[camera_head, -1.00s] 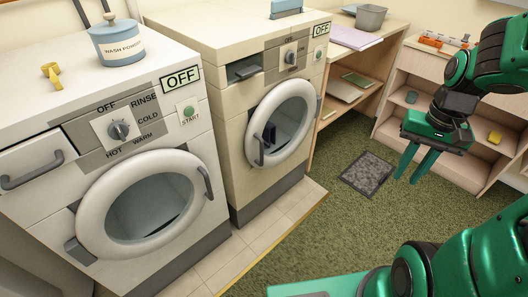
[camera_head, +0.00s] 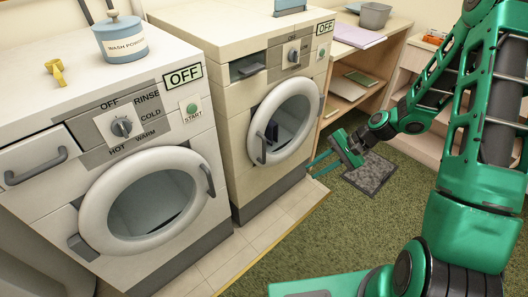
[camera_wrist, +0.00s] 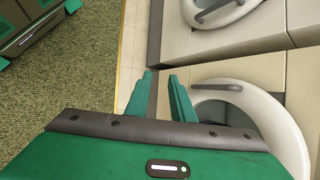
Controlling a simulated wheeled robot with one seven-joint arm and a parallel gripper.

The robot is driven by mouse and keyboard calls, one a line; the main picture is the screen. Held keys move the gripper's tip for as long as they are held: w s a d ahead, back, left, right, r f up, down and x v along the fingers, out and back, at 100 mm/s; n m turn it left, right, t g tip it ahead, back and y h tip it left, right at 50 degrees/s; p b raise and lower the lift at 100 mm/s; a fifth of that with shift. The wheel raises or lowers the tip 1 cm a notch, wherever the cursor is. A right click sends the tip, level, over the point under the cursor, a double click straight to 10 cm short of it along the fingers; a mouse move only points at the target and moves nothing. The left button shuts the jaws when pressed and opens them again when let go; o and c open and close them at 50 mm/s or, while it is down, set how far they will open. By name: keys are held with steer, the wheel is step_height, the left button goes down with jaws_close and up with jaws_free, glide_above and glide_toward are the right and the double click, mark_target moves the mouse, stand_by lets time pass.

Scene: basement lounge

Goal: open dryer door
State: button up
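The dryer (camera_head: 238,170) is the right-hand white machine. Its round door (camera_head: 310,127) looks shut, with a grey handle (camera_head: 261,149) on its left side. In the wrist view the door (camera_wrist: 287,130) fills the lower right, with the handle (camera_wrist: 232,84) along its upper edge. My gripper (camera_head: 317,167) is to the right of the dryer front, low over the floor, fingers pointing left. In the wrist view my gripper (camera_wrist: 161,78) shows two separated fingers with nothing between them, beside the door and apart from the handle.
The washer (camera_head: 60,195) stands to the left of the dryer, its door (camera_head: 95,215) shut. A wooden shelf (camera_head: 390,45) stands right of the dryer. A dark mat (camera_head: 370,175) lies on the green carpet (camera_head: 300,235), which is otherwise open in front.

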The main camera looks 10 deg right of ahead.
steer(key=w+a+f+m+t+y, duration=0.3)
steer(key=w+a+f+m+y, duration=0.15)
steer(key=a, duration=0.25)
steer(key=m+t, duration=0.8)
steer(key=m, duration=0.4)
glide_above(264, 161)
steer(key=w, duration=0.1)
steer(key=shift+y, duration=0.35)
step_height(264, 161, down, 4)
steer(key=shift+f, duration=0.1)
steer(key=shift+d, duration=0.1)
jaws_close()
